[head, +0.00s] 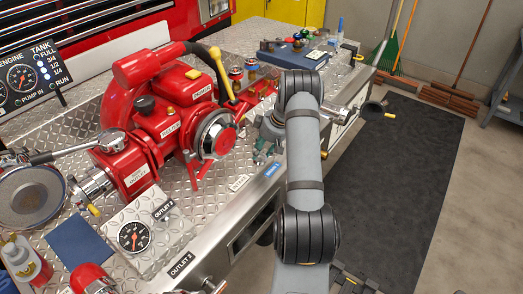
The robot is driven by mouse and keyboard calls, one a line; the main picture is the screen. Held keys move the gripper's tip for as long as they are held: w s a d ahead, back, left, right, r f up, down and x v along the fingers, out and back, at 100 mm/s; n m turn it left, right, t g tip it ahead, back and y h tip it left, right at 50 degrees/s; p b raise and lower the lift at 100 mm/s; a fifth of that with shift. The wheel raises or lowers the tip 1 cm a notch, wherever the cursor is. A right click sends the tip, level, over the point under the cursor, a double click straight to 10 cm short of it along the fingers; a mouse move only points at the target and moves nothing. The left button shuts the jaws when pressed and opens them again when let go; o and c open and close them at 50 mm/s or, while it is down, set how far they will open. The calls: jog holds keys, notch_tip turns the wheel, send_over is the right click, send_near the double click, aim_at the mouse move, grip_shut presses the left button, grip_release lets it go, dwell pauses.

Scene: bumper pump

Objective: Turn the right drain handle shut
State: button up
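The red pump (165,120) sits on the diamond-plate bumper deck. My gripper (265,148) seems to be left of my forearm, low over the deck edge right of the pump's red cap. My arm partly hides it, and its fingers are too small to read.
A pressure gauge panel (133,237) and a large round fitting (30,196) stand at the left. A yellow-handled lever (222,72) rises above the pump. A blue case (295,54) lies at the back. The dark floor mat (400,170) at right is clear.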

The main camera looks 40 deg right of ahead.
jog(key=shift+c, duration=1.2)
grip_shut()
